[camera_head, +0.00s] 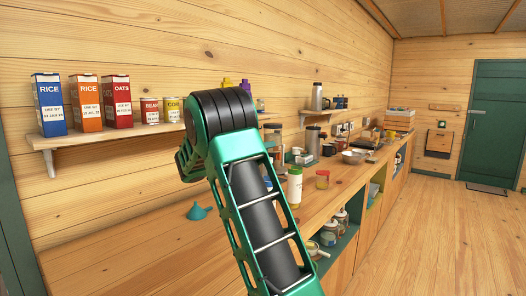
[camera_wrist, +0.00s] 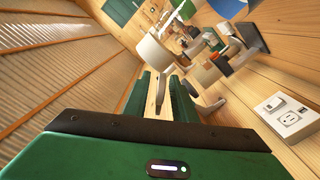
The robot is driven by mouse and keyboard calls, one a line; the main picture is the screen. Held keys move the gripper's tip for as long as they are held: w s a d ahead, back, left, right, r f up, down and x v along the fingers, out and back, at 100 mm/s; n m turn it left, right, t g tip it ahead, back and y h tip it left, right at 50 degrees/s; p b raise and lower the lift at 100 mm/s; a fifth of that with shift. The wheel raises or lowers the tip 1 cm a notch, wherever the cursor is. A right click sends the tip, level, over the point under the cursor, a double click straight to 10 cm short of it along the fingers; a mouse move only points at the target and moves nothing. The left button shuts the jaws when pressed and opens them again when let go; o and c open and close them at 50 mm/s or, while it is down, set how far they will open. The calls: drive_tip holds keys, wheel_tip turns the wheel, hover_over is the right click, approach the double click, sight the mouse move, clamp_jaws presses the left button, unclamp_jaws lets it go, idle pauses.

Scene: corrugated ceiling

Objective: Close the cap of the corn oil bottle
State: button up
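I cannot pick out the corn oil bottle or its cap for certain. In the head view, a yellow top (camera_head: 244,85) and a purple top (camera_head: 227,82) show above my arm, with their lower parts hidden behind it. A white bottle with a green cap (camera_head: 294,187) stands on the counter right of my arm. In the wrist view, the two green fingers of my gripper (camera_wrist: 160,85) are apart, with wood and a narrow dark shape showing between them. I see nothing clearly held. The head view does not clearly show my gripper's fingertips.
A wall shelf (camera_head: 90,139) holds boxes of rice and oats (camera_head: 117,101) and cans. The counter (camera_head: 130,250) carries a teal funnel (camera_head: 198,211), a red-lidded jar (camera_head: 322,180) and kitchenware. A wall socket (camera_wrist: 289,117) is at the right in the wrist view. Open floor (camera_head: 435,230) lies right.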

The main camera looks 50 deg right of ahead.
drive_tip(key=shift+d, duration=0.1)
clamp_jaws()
idle(0.3)
drive_tip(key=shift+s+d+m, duration=0.1)
drive_tip(key=shift+s+m, duration=0.6)
drive_tip(key=shift+m, duration=1.9)
drive_tip(key=shift+s+a+m, duration=0.1)
drive_tip(key=shift+s+m, duration=0.55)
drive_tip(key=shift+m, duration=1.95)
drive_tip(key=shift+s+d+m, duration=0.1)
drive_tip(key=shift+s+m, duration=0.6)
drive_tip(key=shift+m, duration=1.9)
drive_tip(key=shift+f, duration=0.1)
